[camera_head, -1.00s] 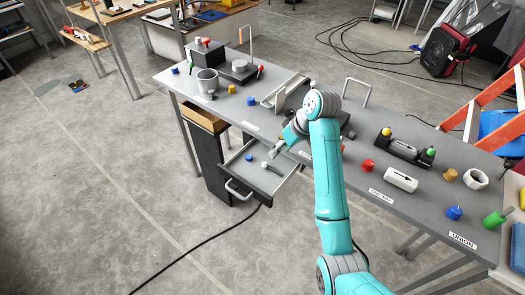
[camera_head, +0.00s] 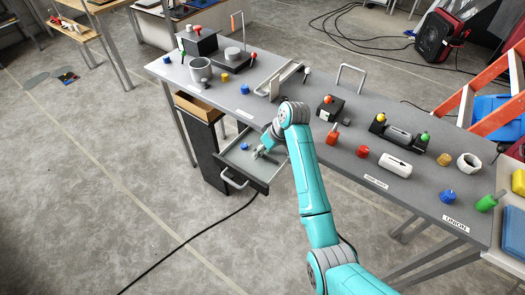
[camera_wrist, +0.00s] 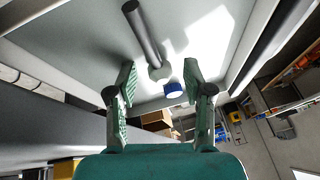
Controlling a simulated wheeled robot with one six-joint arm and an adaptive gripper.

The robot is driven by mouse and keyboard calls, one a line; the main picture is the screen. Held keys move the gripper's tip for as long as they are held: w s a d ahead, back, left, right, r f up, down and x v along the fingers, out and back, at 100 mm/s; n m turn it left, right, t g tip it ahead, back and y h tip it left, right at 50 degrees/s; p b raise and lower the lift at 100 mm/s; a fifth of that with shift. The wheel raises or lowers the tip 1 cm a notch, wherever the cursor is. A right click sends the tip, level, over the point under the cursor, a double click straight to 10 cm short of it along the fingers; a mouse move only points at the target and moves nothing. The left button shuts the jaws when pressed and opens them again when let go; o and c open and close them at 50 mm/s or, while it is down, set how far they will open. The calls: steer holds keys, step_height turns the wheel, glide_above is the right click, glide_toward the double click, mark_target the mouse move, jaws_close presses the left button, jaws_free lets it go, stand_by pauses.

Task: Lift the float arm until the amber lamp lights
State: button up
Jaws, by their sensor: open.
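My gripper (camera_head: 264,152) is low over the open drawer (camera_head: 236,163) under the bench. In the wrist view my gripper (camera_wrist: 160,84) is open, its two green-padded fingers apart. A grey rod with a pale rounded end (camera_wrist: 143,36) lies beyond and between the fingertips, not gripped. A blue cap (camera_wrist: 173,90) is beside the rod's end, near the right finger; it also shows in the drawer in the head view (camera_head: 244,146). I cannot tell which part is the float arm. No lit amber lamp can be made out.
The drawer walls surround my gripper. A cable runs across the floor; an orange ladder stands right.

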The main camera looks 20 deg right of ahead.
jaws_close()
steer(key=shift+r, duration=0.15)
steer(key=t, duration=0.1)
steer(key=r+t+y, duration=0.1)
steer(key=t+y, duration=0.1)
steer(key=shift+s+d+r, duration=0.3)
steer(key=shift+s, duration=0.1)
steer(key=shift+s+d+r+t+y, duration=0.2)
steer(key=shift+s+r+t+y, duration=0.1)
steer(key=shift+r+t+y, duration=0.3)
steer(key=shift+s+d+r+t+y, duration=0.25)
steer(key=shift+t+y, duration=0.25)
steer(key=shift+t, duration=0.3)
